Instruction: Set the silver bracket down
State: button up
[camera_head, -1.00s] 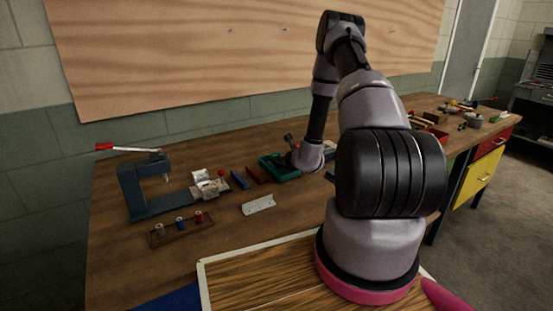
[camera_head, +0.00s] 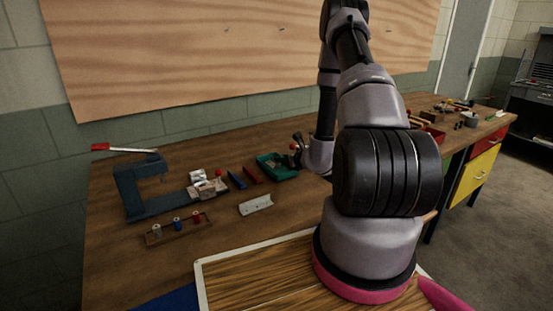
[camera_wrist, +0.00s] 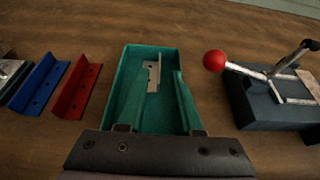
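A silver angle bracket (camera_head: 256,205) lies on the bare wood of the bench in the head view, in front of the red and blue brackets and apart from my arm. In the wrist view my gripper (camera_wrist: 160,131) has its two fingertips spread apart with nothing seen between them. It is over the near end of a green tray (camera_wrist: 187,108). A small grey plate with holes (camera_wrist: 153,76) lies inside that tray. In the head view my gripper is mostly hidden around my wrist, right of the green tray.
A red bracket (camera_wrist: 77,88) and a blue bracket (camera_wrist: 39,86) lie left of the tray. A dark tool with a red-knobbed lever (camera_wrist: 268,102) stands to its right. A blue press (camera_head: 138,188) and a spool rack (camera_head: 178,229) stand at the left. Bench around the silver bracket is clear.

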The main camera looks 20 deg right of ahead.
jog(key=v, duration=0.4)
jog(key=shift+s+r, duration=0.15)
jog(key=shift+s, duration=0.05)
jog(key=w+a+r+n+y, duration=0.1)
jog(key=a+r+n+y, duration=0.5)
jog(key=a+r, duration=0.5)
jog(key=s+a+r+n+g+y, duration=0.2)
jog(key=s+a+r+n+g, duration=0.25)
jog(key=r, duration=0.35)
jog(key=s+a+r+n+g+y, duration=0.1)
jog(key=s+a+r+n+g, duration=0.2)
jog(key=s+a+r+n, duration=0.25)
jog(key=s+d+r+n+g+h, duration=0.1)
jog(key=s+r+n+g+h, duration=0.25)
jog(key=s+r+n, duration=0.5)
jog(key=s+d+r+n+t+h, duration=0.5)
jog(key=s+d+h, duration=0.1)
jog(key=s, duration=0.3)
jog(key=shift+d+r, duration=0.4)
jog(key=shift+d, duration=0.5)
